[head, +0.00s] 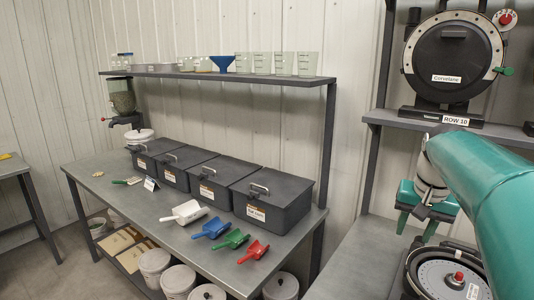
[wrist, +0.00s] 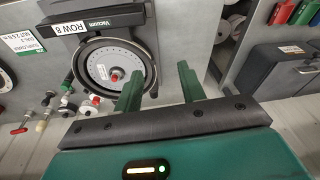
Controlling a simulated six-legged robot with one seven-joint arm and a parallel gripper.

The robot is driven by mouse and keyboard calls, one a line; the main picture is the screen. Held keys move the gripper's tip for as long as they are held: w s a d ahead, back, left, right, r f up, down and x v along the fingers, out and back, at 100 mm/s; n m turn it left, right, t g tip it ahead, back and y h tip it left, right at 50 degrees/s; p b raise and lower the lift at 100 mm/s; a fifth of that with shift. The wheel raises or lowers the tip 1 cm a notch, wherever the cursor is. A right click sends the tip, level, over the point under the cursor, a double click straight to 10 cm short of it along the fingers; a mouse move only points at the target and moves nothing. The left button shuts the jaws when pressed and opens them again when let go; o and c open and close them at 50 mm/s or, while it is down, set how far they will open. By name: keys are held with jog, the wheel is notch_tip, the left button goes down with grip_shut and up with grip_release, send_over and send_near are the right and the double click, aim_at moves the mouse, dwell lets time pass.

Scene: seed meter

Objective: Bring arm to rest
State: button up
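My arm reaches in from the right side of the head view, with my gripper (head: 416,228) pointing down above the right-hand bench. In the wrist view my gripper (wrist: 157,80) has its two green fingers apart, with nothing between them. Past the fingers lies an open seed meter (wrist: 116,66) marked "Vacuum" and "ROW 8", with a pale disc and a red centre knob. A meter with a pale disc and red knob (head: 450,280) also shows below my gripper in the head view, partly cut off by the frame.
Several lidded grey bins (head: 272,207) and coloured scoops (head: 211,229) occupy the left bench (head: 110,185). Several small knobbed parts (wrist: 43,121) lie left of the ROW 8 meter.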

jog(key=s+a+f+n+t, duration=0.1)
jog(key=s+a+f+n, duration=0.2)
jog(key=s+a, duration=0.5)
jog(key=s+a+f+n+t, duration=0.2)
jog(key=s+a+f, duration=0.4)
jog(key=a, duration=0.6)
jog(key=s+n, duration=0.1)
jog(key=s, duration=0.1)
jog(key=shift+s+f+y, duration=0.15)
jog(key=shift+s+y, duration=0.15)
jog(key=shift+d, duration=0.1)
jog(key=shift+c, duration=0.4)
